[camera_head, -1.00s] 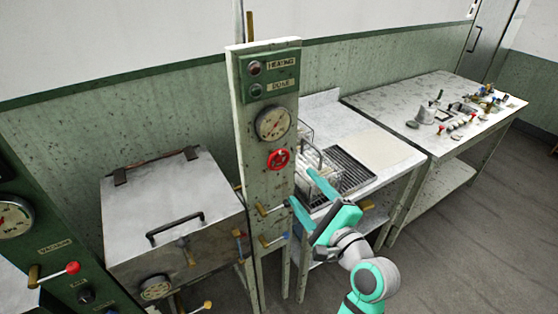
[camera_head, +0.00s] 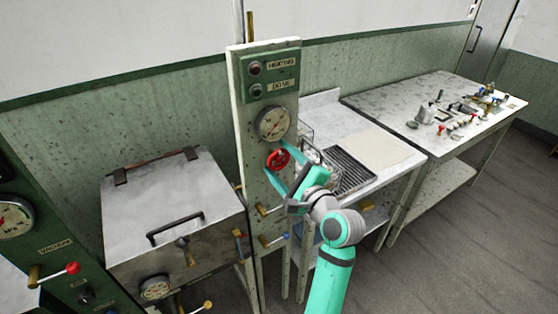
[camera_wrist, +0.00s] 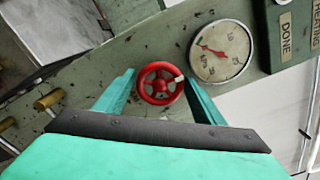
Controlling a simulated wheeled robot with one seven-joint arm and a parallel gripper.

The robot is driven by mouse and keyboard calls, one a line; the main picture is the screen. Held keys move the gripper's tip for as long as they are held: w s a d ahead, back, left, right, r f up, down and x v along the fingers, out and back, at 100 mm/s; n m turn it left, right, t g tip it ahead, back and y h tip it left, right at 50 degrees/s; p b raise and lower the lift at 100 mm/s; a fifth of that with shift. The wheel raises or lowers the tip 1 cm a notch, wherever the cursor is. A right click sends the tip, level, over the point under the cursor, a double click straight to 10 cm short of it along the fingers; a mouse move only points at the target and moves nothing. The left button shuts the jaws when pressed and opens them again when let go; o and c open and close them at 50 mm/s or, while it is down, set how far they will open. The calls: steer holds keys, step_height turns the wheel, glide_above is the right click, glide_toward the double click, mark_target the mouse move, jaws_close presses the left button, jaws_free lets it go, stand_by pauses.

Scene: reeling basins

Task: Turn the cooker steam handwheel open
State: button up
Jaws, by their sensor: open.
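The red handwheel (camera_head: 278,159) is mounted on the narrow green post panel, just below a round gauge (camera_head: 272,124). In the wrist view the handwheel (camera_wrist: 160,84) has a pale mark on its rim, at the upper right there. My gripper (camera_head: 281,173) is open in front of the panel, its teal fingers spread on either side of the wheel. In the wrist view my gripper's fingers (camera_wrist: 162,92) flank the red rim with gaps to both sides. I cannot tell how far the fingertips are from the panel face.
Brass-ended lever handles (camera_head: 263,210) stick out of the panel below the wheel. A metal cooker box (camera_head: 170,200) stands left, a draining table (camera_head: 385,150) right. A workbench with small parts (camera_head: 460,105) is farther right. The floor at right is clear.

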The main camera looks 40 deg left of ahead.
steer(key=shift+w+a, duration=0.1)
steer(key=shift+a, duration=0.1)
steer(key=c, duration=0.8)
